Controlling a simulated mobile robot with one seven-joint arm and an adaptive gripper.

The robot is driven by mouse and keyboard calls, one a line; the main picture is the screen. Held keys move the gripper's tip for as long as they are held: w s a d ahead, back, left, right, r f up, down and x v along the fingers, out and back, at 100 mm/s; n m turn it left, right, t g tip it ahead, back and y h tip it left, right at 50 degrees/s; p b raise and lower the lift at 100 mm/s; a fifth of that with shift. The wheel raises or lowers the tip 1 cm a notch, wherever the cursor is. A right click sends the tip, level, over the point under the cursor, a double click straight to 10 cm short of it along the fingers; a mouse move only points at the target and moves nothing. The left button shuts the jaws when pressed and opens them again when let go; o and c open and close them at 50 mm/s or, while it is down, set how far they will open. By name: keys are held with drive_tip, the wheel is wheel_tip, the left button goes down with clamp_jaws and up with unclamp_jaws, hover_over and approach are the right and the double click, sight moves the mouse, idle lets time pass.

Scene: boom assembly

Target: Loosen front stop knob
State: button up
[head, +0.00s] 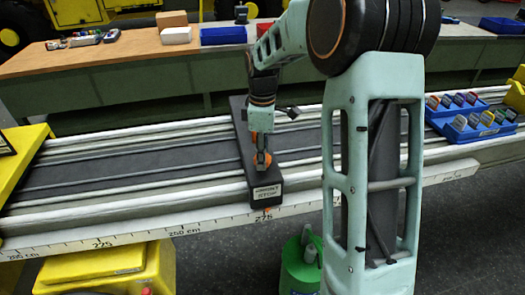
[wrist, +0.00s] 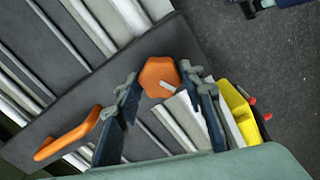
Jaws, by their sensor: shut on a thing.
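The front stop (head: 267,192) is a dark bar lying across the rail bed in the head view, with a "FRONT STOP" label at its near end. Its orange knob (wrist: 159,77) has several flat sides and a white mark, and shows between my fingertips in the wrist view. My gripper (head: 262,165) reaches down onto the stop from above. In the wrist view my gripper (wrist: 158,84) is shut on the knob, one finger on each side. An orange handle (wrist: 68,137) stands on the dark plate to the left. In the head view my fingers partly hide the orange parts.
A scale strip (head: 105,243) runs along the rail's near edge. Blue bins (head: 473,120) with coloured pieces sit on the rail at right. A yellow block (head: 22,165) is at the far left, and a green container (head: 300,265) stands below. A bench (head: 130,55) runs behind.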

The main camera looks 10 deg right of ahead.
drive_tip(key=n+p, duration=0.1)
drive_tip(key=n, duration=0.2)
drive_tip(key=shift+r+n+p, duration=0.15)
drive_tip(key=shift+n+p, duration=0.15)
drive_tip(key=shift+n, duration=0.1)
drive_tip(key=shift+n+p, duration=0.85)
drive_tip(key=shift+n, duration=1.05)
drive_tip(key=o, duration=1.2)
drive_tip(key=shift+c, duration=0.2)
wheel_tip(320, 180, up, 12)
